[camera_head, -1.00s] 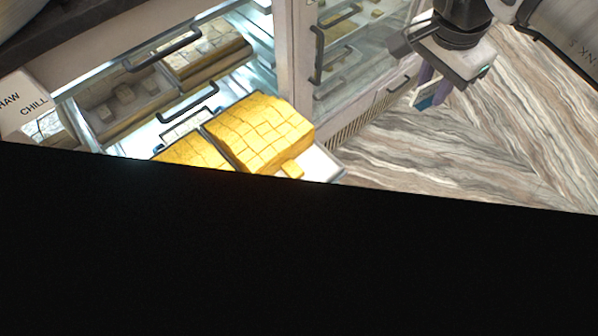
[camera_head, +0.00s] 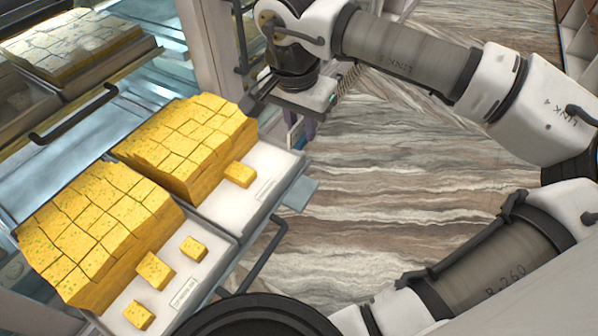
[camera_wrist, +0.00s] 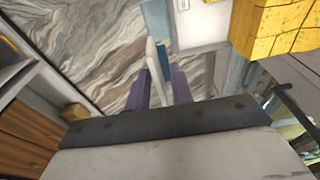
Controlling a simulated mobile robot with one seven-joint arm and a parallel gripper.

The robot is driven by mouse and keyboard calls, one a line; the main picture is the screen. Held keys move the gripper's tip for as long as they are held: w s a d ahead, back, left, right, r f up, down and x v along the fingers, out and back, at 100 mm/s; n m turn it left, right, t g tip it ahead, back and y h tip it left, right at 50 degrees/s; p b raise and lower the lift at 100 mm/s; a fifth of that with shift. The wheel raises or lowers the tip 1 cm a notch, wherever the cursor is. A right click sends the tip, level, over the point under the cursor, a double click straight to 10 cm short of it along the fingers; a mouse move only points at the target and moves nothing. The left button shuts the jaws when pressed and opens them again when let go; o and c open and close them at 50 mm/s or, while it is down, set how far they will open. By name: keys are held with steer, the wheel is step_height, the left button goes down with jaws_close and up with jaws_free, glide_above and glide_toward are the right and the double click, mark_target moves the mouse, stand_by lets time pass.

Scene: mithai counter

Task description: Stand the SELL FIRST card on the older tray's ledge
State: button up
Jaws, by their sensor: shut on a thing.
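My gripper (camera_wrist: 160,90) has two purple fingers, shut on a thin white and blue card (camera_wrist: 154,62) in the wrist view. The card is seen nearly edge-on, so no lettering shows. In the head view my gripper (camera_head: 302,130) points down over the floor, just beyond the far right corner of the trays. Two trays of yellow cut sweets stand side by side: the near tray (camera_head: 215,262) has several loose pieces on its front strip, and the far tray (camera_head: 262,160) has one. Their small labels are too small to read, so I cannot tell which tray is older.
A dark bar handle (camera_head: 262,262) sticks out in front of the trays. A tray of pale sweets (camera_head: 75,45) sits in the glass case at upper left. A cabinet post (camera_head: 212,50) stands behind the far tray. The marbled floor (camera_head: 390,190) is open to the right.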

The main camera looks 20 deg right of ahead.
mark_target(295, 142)
step_height(295, 142, down, 16)
steer(key=b, duration=1.1)
steer(key=shift+b, duration=0.35)
steer(key=o, duration=0.9)
steer(key=shift+r, duration=0.1)
steer(key=r+p, duration=0.1)
steer(key=r, duration=0.3)
steer(key=a+r+p, duration=0.1)
steer(key=r, duration=0.4)
steer(key=s+r+p, duration=0.1)
steer(key=r, duration=0.3)
steer(key=shift+s+a+r+p, duration=0.1)
steer(key=shift+a+r+p, duration=0.2)
steer(key=shift+a+p, duration=0.1)
